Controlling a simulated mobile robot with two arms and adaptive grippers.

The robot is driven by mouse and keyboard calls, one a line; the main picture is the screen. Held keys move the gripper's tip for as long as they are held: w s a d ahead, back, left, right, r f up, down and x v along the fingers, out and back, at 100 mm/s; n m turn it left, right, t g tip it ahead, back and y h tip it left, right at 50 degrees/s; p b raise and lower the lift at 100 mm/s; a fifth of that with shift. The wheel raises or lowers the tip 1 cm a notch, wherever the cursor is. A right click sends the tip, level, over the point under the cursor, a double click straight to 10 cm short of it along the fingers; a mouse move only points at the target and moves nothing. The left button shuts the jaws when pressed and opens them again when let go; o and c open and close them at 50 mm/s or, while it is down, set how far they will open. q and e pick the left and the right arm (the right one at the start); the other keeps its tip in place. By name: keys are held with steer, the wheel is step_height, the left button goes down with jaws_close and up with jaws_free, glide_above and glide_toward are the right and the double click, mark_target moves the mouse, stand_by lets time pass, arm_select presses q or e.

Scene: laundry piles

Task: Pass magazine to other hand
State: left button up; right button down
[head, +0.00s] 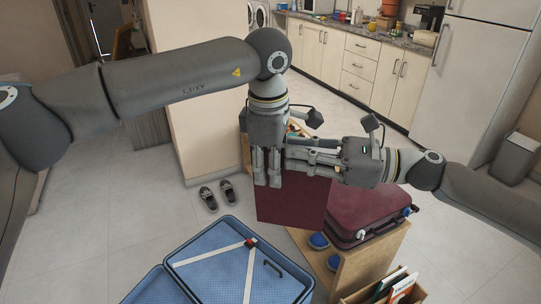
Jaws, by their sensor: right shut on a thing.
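The magazine (293,208) appears as a flat dark red panel hanging upright below my two grippers, near the centre of the head view. My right gripper (289,158) comes in from the right, level, and is shut on the magazine near its top edge. My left gripper (267,180) points down from above, with its fingers over the magazine's upper left part. Its two fingers show side by side, but I cannot tell whether they are open or closed on the magazine. The grippers hide the magazine's top edge.
An open blue suitcase (205,262) lies on the floor in front. A box of books (370,290) stands front right. Dark slippers (216,195) lie on otherwise clear floor.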

steer(key=shift+r, duration=0.1)
arm_select(q)
jaws_close()
arm_select(e)
steer(key=c, duration=1.4)
jaws_free()
